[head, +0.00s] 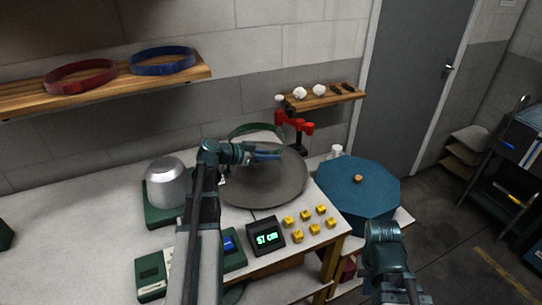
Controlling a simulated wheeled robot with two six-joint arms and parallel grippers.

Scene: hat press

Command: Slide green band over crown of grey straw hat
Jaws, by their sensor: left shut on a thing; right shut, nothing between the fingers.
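The grey straw hat (262,191) lies on the white table, its wide round brim showing. My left arm and gripper cover its middle, so I cannot make out the crown clearly. My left gripper (268,153) reaches in over the hat from the left and is shut on the green band (255,127). The band shows as a thin arc at the hat's far side; its near part is hidden. I cannot tell if it touches the crown. My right gripper (385,262) is low at the right, in front of the blue octagonal box, shut and empty; its fingertips are hard to see.
A metal dome (168,182) on a green base stands left of the hat. A red clamp-like stand (295,125) is behind it. A display (266,236) and several yellow cubes (306,214) lie in front. The blue box (357,190) stands right. Red (80,77) and blue (163,60) bands lie on a shelf.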

